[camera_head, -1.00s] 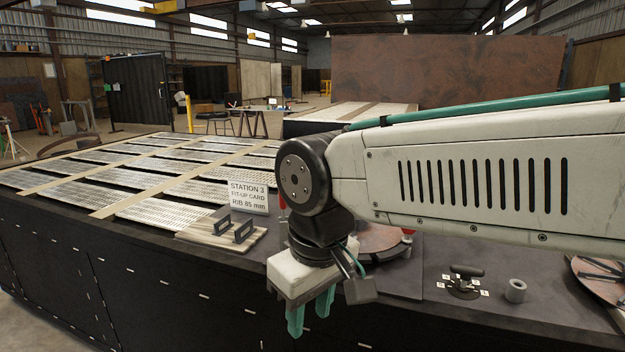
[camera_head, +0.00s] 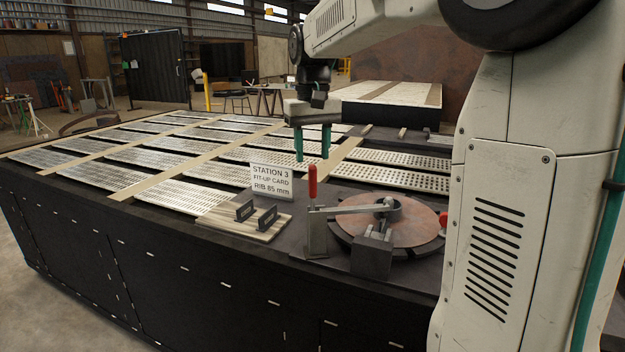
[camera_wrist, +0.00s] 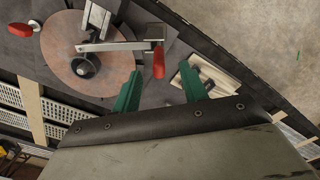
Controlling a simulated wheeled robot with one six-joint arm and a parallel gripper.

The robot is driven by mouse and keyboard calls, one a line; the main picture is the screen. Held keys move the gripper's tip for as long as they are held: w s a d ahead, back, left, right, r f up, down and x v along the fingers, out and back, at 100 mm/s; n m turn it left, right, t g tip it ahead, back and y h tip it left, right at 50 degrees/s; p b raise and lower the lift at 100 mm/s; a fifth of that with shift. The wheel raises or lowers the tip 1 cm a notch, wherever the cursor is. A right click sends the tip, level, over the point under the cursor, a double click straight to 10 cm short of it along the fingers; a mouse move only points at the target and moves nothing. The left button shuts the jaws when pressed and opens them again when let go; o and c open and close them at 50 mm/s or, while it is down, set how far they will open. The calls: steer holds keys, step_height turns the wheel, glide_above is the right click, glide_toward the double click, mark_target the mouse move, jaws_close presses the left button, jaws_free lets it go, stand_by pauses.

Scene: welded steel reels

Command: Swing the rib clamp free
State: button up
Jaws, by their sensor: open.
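The rib clamp (camera_head: 345,210) has an upright red handle (camera_head: 312,182) on a grey post. Its flat metal arm reaches across the round copper-coloured disc (camera_head: 410,232) to a dark ring-topped hub (camera_head: 388,208). The wrist view shows the same clamp arm (camera_wrist: 115,46) lying over the disc, with its red handle (camera_wrist: 158,62) between my finger tips in the picture. My gripper (camera_head: 312,157) is open and empty, its two green fingers pointing down. It hangs above and apart from the handle; its exact depth is unclear.
A grey block (camera_head: 372,254) stands at the disc's front edge. A wooden board (camera_head: 240,229) with two dark upright pieces lies left of the clamp, near the station card (camera_head: 271,180). A second red handle (camera_wrist: 20,29) is across the disc. Slatted perforated panels cover the table behind.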

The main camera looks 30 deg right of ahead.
steer(key=shift+w+d+f, duration=0.15)
steer(key=shift+w+d, duration=0.15)
steer(key=shift+w, duration=0.1)
steer(key=shift+w+f, duration=0.1)
steer(key=shift+f, duration=0.2)
glide_above(312, 207)
steer(key=f, duration=0.7)
steer(key=shift+w+d, duration=0.35)
jaws_close()
